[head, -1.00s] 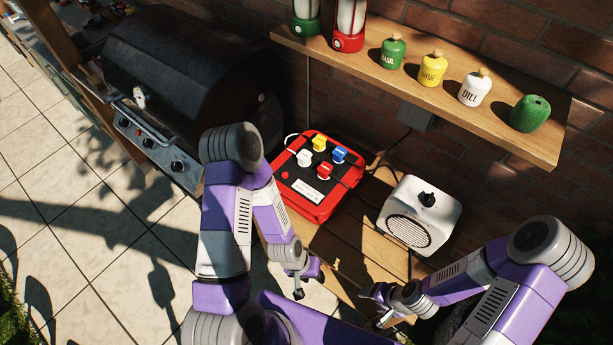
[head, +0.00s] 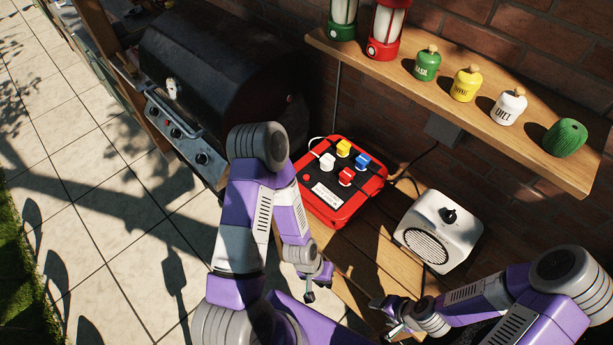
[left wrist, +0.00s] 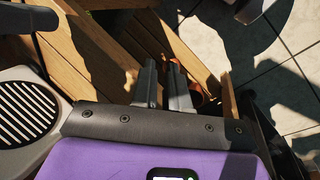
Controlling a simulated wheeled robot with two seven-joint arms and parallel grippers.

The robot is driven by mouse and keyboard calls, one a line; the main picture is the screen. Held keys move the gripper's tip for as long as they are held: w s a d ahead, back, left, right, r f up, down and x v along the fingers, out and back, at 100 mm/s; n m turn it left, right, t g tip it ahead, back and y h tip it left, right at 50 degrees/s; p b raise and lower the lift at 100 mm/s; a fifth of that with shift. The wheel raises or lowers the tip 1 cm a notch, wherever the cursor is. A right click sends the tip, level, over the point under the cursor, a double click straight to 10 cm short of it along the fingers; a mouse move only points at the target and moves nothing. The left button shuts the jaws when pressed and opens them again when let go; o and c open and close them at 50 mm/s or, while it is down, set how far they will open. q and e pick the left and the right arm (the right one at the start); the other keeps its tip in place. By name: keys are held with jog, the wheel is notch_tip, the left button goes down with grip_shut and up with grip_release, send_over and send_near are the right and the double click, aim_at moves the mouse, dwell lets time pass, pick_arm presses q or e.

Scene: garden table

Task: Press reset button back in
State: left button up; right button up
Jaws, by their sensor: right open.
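A red box (head: 326,213) with a black top panel lies on the wooden bench. A small round red button (head: 306,178) sits near the panel's left edge; how far it stands out is too small to tell. White (head: 327,161), yellow (head: 343,148), blue (head: 362,160) and red (head: 346,176) plugs stand on the panel. My left gripper (head: 317,281) is below the box in the head view, apart from it and empty. Its two fingers, with a gap between them, also show in the left wrist view (left wrist: 165,86). My right gripper (head: 384,316) is open and empty, farther right near the bench.
A white heater-like unit (head: 438,229) stands right of the box on the bench (head: 372,258). A black grill (head: 215,80) stands at left. A wall shelf (head: 465,115) above holds lanterns and jars. A cable runs behind the box.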

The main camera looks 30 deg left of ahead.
dwell(1.7)
grip_shut()
dwell(1.6)
